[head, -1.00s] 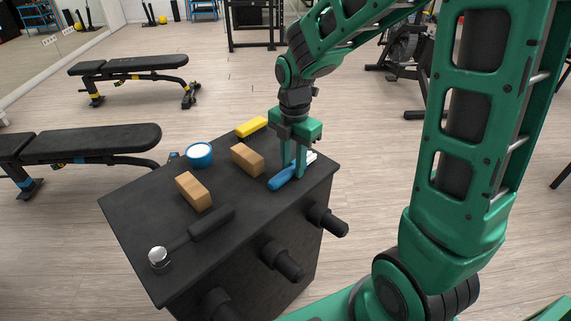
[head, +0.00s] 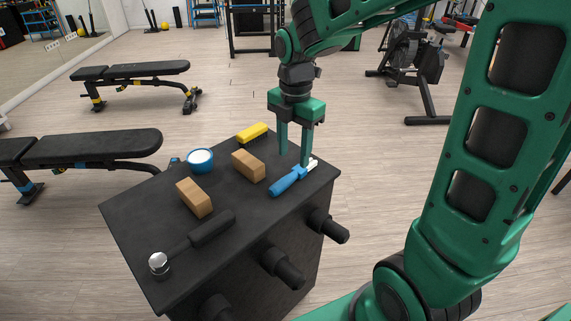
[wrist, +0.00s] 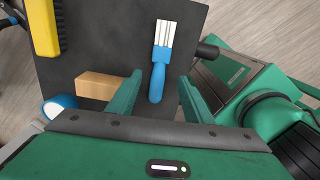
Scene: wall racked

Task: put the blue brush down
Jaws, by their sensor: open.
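The blue brush (head: 288,181) lies flat on the black box top (head: 150,212), near its right edge. Its white bristles point away toward the back right. It also shows in the wrist view (wrist: 157,82), lying between and beyond the two fingers. My gripper (head: 294,158) is open and empty, with its green fingertips above the brush and apart from it. In the wrist view my gripper (wrist: 160,95) has its fingers spread wide on either side of the blue handle.
Two wooden blocks (head: 249,167) (head: 195,198), a yellow brush (head: 252,132), a blue-rimmed cup (head: 200,160) and a hammer (head: 199,238) share the top. Black pegs (head: 328,225) stick out of the box's side. Benches (head: 80,150) stand at the left.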

